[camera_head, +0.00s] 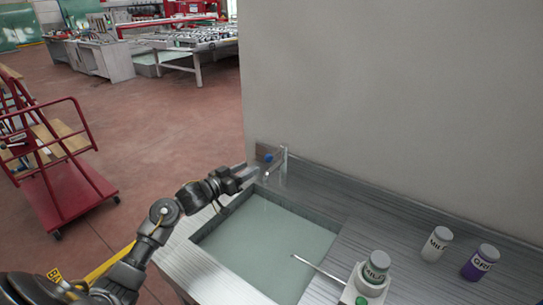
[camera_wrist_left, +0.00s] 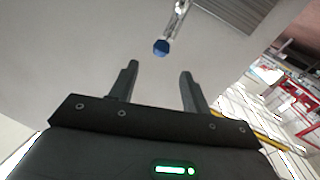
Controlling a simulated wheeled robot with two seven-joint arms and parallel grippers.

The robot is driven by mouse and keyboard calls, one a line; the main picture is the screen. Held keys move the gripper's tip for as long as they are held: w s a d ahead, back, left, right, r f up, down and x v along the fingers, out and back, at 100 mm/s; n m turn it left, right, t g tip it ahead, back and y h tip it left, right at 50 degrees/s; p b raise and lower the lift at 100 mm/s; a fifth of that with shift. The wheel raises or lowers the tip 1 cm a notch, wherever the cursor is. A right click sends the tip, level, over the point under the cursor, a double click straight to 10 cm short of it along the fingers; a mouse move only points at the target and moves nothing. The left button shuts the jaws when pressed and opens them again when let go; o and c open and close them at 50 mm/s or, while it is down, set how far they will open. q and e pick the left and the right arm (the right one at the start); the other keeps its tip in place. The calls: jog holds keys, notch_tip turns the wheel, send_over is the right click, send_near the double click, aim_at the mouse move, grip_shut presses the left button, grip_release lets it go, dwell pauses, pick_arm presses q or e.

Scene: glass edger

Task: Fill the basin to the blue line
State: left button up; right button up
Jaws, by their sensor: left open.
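The basin (camera_head: 206,237) is a rectangular metal sink set in a steel counter, with pale greenish water (camera_head: 262,245) in it. I cannot make out a blue line on its walls. A metal faucet (camera_head: 283,165) with a blue knob (camera_head: 268,157) stands at its back left corner, by the wall. My left gripper (camera_head: 250,172) is open and empty, just left of the faucet and apart from the knob. In the left wrist view the blue knob (camera_wrist_left: 161,47) lies ahead, beyond and between the two open fingers (camera_wrist_left: 158,85). My right gripper is not in view.
Two more jars (camera_head: 436,244) (camera_head: 480,262) stand further right. A wall (camera_head: 390,100) rises behind the counter. A red cart (camera_head: 70,190) stands on the floor at left.

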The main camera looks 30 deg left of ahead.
aim_at(265, 159)
pick_arm(q)
jog(key=p+x, duration=0.1)
jog(key=x, duration=0.3)
jog(key=shift+w+r, duration=0.1)
jog(key=shift+r, duration=0.1)
jog(key=p+x, duration=0.1)
jog(key=x, duration=0.3)
jog(key=shift+w+f, duration=0.1)
jog(key=shift+w, duration=0.1)
jog(key=shift+w+d+p, duration=0.25)
jog(key=shift+w+p, duration=0.05)
jog(key=shift+w, duration=0.3)
jog(key=shift+w+f, duration=0.1)
jog(key=shift+w, duration=0.15)
jog(key=shift+d, duration=0.1)
grip_shut()
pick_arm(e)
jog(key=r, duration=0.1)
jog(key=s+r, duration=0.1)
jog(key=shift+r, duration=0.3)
